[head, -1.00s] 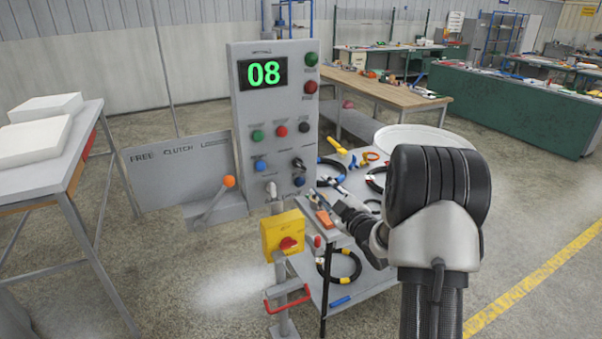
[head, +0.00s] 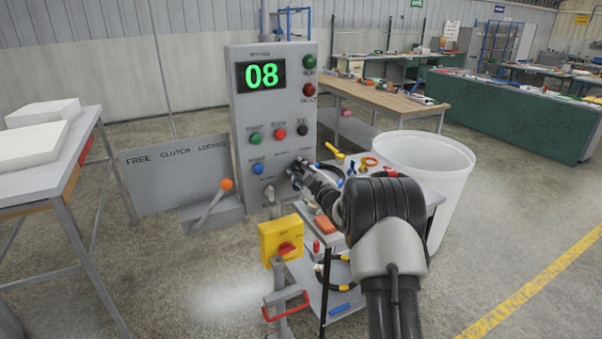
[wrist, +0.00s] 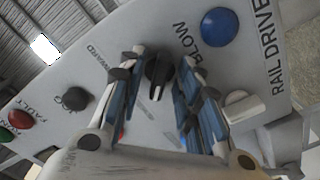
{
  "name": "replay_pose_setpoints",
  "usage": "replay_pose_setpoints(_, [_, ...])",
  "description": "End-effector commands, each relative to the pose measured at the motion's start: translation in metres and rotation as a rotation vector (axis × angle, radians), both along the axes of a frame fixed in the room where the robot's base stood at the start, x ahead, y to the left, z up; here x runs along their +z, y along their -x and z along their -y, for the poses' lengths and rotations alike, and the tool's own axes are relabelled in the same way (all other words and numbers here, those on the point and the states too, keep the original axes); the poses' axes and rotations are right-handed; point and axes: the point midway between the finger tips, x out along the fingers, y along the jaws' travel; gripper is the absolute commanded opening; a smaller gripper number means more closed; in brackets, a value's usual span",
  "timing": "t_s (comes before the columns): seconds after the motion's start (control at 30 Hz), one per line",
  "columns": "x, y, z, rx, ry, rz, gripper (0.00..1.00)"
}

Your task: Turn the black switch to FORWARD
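The black switch (wrist: 158,72) is on the grey control panel (head: 240,120), between the two fingers of my gripper (wrist: 165,55) in the wrist view. The fingers are apart, one on each side of the knob, with gaps visible. A pale mark shows on the knob's lower part in that view. A label that seems to read FORWARD (wrist: 97,57) is printed to the knob's left. In the head view my gripper (head: 297,172) is at the lower right of the panel and hides the switch.
A blue button (wrist: 219,27), a light grey knob (wrist: 242,106) and a black button (wrist: 75,98) surround the switch. A white bin (head: 440,190) is at right.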

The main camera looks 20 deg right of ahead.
Motion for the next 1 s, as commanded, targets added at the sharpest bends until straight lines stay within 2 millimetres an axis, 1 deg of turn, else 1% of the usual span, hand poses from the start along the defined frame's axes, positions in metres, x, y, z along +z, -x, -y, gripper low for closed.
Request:
replay_pose_setpoints(0.13, [-0.0001, 0.0002, 0.0001, 0.000, 0.000, 0.000, 0.32])
replay_pose_setpoints(0.17, [-0.0001, 0.0002, 0.0001, 0.000, 0.000, 0.000, 0.30])
replay_pose_setpoints(0.6, [-0.0001, 0.0005, 0.0002, 0.000, 0.000, 0.000, 0.01])
replay_pose_setpoints(1.0, [-0.0001, 0.0005, 0.0002, 0.000, -0.015, -0.001, 0.00])
